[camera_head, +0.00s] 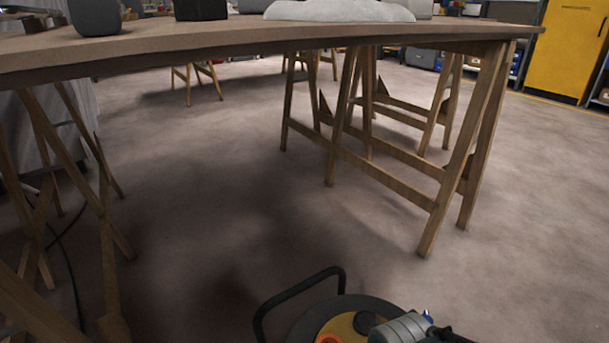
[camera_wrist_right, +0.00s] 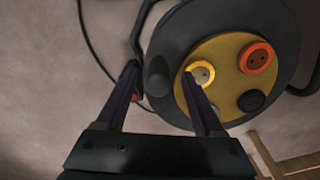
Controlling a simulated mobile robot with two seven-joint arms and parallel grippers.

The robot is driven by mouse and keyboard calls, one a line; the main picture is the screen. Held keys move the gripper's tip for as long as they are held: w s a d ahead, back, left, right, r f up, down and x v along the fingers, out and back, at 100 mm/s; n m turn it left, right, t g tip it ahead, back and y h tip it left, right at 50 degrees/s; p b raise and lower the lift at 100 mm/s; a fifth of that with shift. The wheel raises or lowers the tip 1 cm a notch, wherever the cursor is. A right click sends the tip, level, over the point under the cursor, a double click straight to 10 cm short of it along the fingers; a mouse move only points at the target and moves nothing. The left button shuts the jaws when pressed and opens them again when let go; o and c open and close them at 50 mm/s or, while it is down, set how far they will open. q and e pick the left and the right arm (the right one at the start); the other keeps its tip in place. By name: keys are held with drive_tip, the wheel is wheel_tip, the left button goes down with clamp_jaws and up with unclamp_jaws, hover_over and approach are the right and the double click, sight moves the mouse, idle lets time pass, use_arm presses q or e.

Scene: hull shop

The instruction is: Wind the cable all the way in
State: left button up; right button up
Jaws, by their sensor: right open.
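The cable reel (camera_head: 342,308) stands on the floor at the bottom of the head view, cut off by the frame edge. It has a black tube frame, a dark drum and a yellow face with an orange socket. In the right wrist view the reel (camera_wrist_right: 288,38) fills the upper right. My right gripper (camera_wrist_right: 162,77) is open, its fingers either side of a dark knob (camera_wrist_right: 157,76) on the drum; I cannot tell whether they touch it. A dark cable (camera_wrist_right: 88,50) runs down at the left towards a small red part. My left gripper is out of view.
A wooden workbench (camera_head: 240,38) on trestles (camera_head: 440,190) stands ahead. More trestle legs (camera_head: 75,150) stand at the left, with a thin dark cable (camera_head: 70,270) on the floor beside them. A yellow cabinet (camera_head: 572,50) is at the back right. Floor at the right is clear.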

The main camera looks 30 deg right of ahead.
use_arm(q)
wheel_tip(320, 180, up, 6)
drive_tip(key=p, duration=0.4)
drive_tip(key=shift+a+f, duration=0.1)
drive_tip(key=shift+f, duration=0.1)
use_arm(e)
wheel_tip(320, 180, up, 6)
drive_tip(key=shift+r, duration=0.1)
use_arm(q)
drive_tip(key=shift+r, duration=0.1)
